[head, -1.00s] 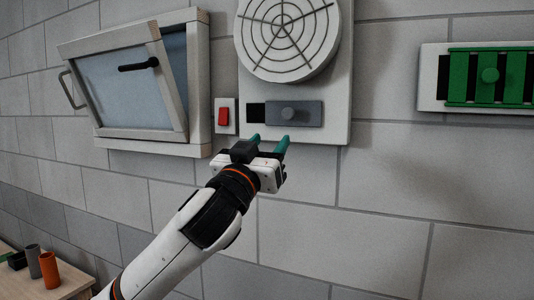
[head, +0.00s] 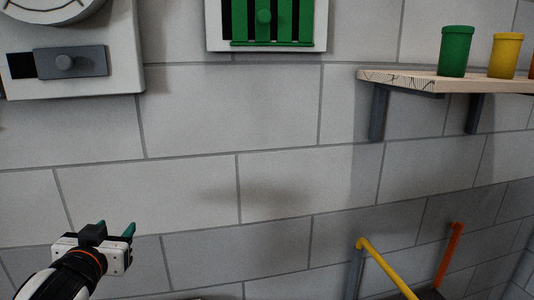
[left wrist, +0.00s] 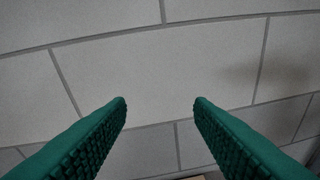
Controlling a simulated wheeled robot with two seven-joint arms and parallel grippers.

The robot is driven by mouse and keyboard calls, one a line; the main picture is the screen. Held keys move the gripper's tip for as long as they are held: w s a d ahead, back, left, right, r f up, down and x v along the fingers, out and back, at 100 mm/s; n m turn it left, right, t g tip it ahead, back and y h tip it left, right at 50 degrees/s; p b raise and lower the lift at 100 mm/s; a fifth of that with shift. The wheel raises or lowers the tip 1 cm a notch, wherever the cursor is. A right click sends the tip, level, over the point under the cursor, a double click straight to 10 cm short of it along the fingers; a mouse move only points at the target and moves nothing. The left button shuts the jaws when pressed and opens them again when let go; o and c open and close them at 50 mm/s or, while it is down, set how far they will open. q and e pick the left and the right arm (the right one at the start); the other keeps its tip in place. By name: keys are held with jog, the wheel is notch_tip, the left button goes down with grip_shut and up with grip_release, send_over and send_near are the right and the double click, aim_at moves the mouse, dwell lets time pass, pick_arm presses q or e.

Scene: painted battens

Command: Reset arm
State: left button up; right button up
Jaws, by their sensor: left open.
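My left gripper (head: 117,229) is at the lower left of the head view, in front of the bare block wall (head: 190,190). Its two green fingers are spread apart with nothing between them. In the left wrist view the open fingers (left wrist: 160,103) show with only wall behind them. The gripper is below and apart from the grey panel with the sliding knob plate (head: 70,62). My right gripper is not in view.
A green slatted vent (head: 290,22) with a knob is on the wall at the top. A wooden shelf (head: 400,78) at right holds a green cup (head: 456,52) and a yellow cup (head: 505,55). A yellow rail (head: 385,266) and an orange rail (head: 450,255) stand at the lower right. The middle wall is clear.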

pick_arm(q)
jog(key=s+d+f+g+h, duration=0.15)
jog(key=s+f, duration=0.25)
jog(key=f, duration=0.4)
jog(key=s+d+f+m+g, duration=0.1)
jog(key=s+d+f+g, duration=0.2)
jog(key=f, duration=0.4)
jog(key=s+d+f+g, duration=0.1)
jog(key=s+f+g, duration=0.1)
jog(key=s+f, duration=0.45)
jog(key=s+d+f+m+g+h, duration=0.1)
jog(key=s+d+f+g, duration=0.15)
jog(key=s+f, duration=0.4)
jog(key=s+d+f+g, duration=0.1)
jog(key=s+f+g, duration=0.2)
jog(key=s+f, duration=0.4)
notch_tip(320, 180, down, 25)
jog(key=s+g+b, duration=0.1)
jog(key=b, duration=0.1)
jog(key=s+a+f+g+b, duration=0.1)
jog(key=s+a+f+b, duration=0.1)
jog(key=s+f, duration=1.5)
notch_tip(320, 180, down, 2)
jog(key=shift+a+f+m+g, duration=0.25)
jog(key=shift+a+m+g, duration=0.05)
jog(key=shift+a+g, duration=0.1)
